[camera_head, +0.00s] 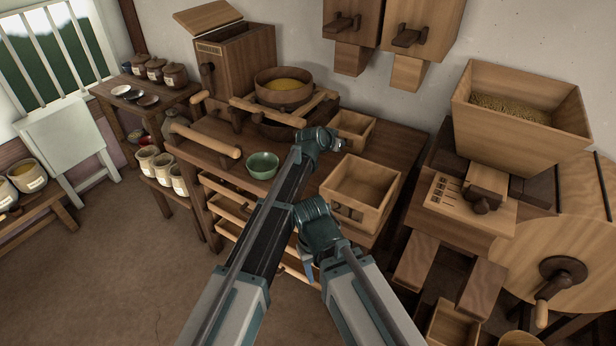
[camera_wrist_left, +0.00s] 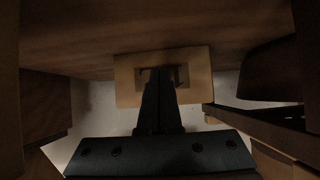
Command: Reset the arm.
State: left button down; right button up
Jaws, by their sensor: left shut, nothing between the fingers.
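My left arm reaches across the dark wooden table (camera_head: 222,133), and its gripper (camera_head: 342,145) is small in the head view, at the near left side of a small open wooden box (camera_head: 366,130). In the left wrist view the fingers of my left gripper (camera_wrist_left: 160,78) are together with nothing between them. They point towards a pale wooden piece (camera_wrist_left: 127,82) with a dark slot, under a brown wooden surface (camera_wrist_left: 150,30). Whether they touch it I cannot tell. My right arm is folded at the lower middle of the head view; its fingers cannot be made out.
A green bowl (camera_head: 262,165) sits left of my left arm. A larger open wooden box (camera_head: 360,189) stands to the right. A wooden bowl of yellow grain (camera_head: 283,86) is behind. A hopper (camera_head: 524,103) and crank wheel (camera_head: 562,250) fill the right. The floor (camera_head: 130,270) at left is clear.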

pick_arm(q)
jog(key=shift+w+d, duration=0.25)
jog(key=shift+d, duration=0.4)
pick_arm(e)
jog(key=shift+s+a, duration=0.25)
jog(key=shift+s, duration=0.15)
pick_arm(q)
jog(key=shift+w+d, duration=0.4)
jog(key=shift+d, duration=0.25)
pick_arm(e)
jog(key=shift+w, duration=0.1)
pick_arm(q)
jog(key=p+v, duration=0.1)
jog(key=v, duration=0.1)
jog(key=p+v, duration=0.1)
jog(key=v, duration=0.2)
jog(key=f+p+v, duration=0.1)
jog(key=v, duration=0.1)
jog(key=shift+s+a, duration=0.3)
jog(key=shift+s, duration=0.15)
jog(key=shift+s+a+r, duration=0.1)
jog(key=shift+s+a, duration=0.2)
jog(key=shift+a, duration=0.05)
jog(key=shift+w, duration=0.1)
pick_arm(e)
jog(key=r, duration=0.3)
jog(key=shift+w, duration=0.2)
pick_arm(q)
jog(key=shift+a, duration=0.1)
